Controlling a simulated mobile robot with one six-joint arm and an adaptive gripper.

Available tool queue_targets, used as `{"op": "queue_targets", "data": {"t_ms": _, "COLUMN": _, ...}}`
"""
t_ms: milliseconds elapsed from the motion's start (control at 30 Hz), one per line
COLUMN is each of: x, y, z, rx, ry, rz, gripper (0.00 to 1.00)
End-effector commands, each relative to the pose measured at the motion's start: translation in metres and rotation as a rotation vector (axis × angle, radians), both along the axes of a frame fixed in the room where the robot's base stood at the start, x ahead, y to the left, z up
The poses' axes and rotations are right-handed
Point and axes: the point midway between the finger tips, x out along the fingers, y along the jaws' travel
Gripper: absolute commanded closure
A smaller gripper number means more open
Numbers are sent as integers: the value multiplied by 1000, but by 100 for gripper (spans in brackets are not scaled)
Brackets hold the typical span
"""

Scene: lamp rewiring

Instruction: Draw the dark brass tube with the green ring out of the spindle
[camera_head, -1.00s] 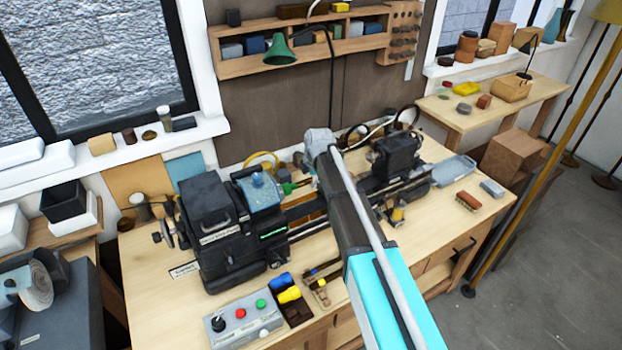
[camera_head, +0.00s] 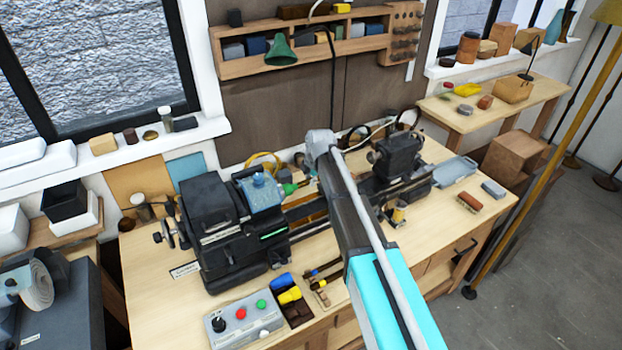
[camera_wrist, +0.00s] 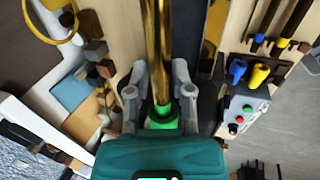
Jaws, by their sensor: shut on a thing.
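The dark brass tube (camera_wrist: 159,45) runs from the top edge to the middle of the wrist view, with the green ring (camera_wrist: 162,120) near its lower visible end. My gripper (camera_wrist: 160,92) is shut on the tube, one grey finger on each side, just above the green ring. In the head view the black lathe headstock (camera_head: 215,235) stands on the left of the workbench. My arm covers the gripper there, and I cannot make out the tube. The spindle opening is hidden, so I cannot tell how much of the tube is inside it.
The tailstock (camera_head: 398,158) stands at the right of the lathe. A control box (camera_head: 243,320) with coloured buttons and several tools with yellow and blue handles are at the bench front. A brush (camera_head: 470,202) lies at the right. A shelf (camera_head: 300,58) hangs behind.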

Motion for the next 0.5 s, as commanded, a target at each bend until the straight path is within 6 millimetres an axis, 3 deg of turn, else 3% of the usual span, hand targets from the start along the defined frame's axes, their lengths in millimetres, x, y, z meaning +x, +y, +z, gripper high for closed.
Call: {"op": "queue_targets", "data": {"t_ms": 500, "x": 6, "y": -8, "z": 0, "rx": 0, "ry": 0, "rz": -1, "gripper": 100}}
